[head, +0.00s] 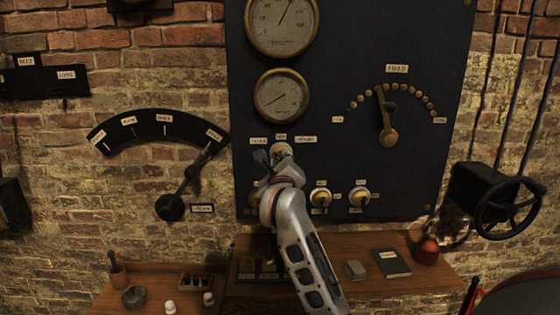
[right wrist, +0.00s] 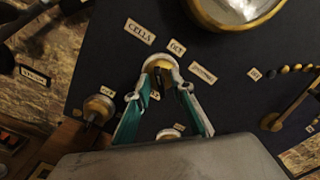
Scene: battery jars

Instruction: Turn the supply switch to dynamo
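The supply switch (head: 281,149) is a round brass-rimmed knob on the dark panel (head: 345,110), below the labels CELLS (right wrist: 139,31), OFF (right wrist: 177,47) and a third label (right wrist: 202,73), too blurred to read surely, on the right. In the right wrist view the switch (right wrist: 158,64) has a dark narrow handle that looks roughly upright, towards OFF. My right gripper (head: 271,157) is at the switch. Its teal-padded fingers (right wrist: 162,80) stand apart on either side of the handle, with a gap showing; contact is not clear. My left gripper is out of view.
Other knobs (head: 320,197) (head: 359,197) sit just below the switch. Two gauges (head: 281,96) (head: 283,25) are above, and a field dial (head: 387,137) is to the right. A wooden shelf (head: 330,245) with a book (head: 392,262) lies below. A handwheel (head: 508,208) is at far right.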

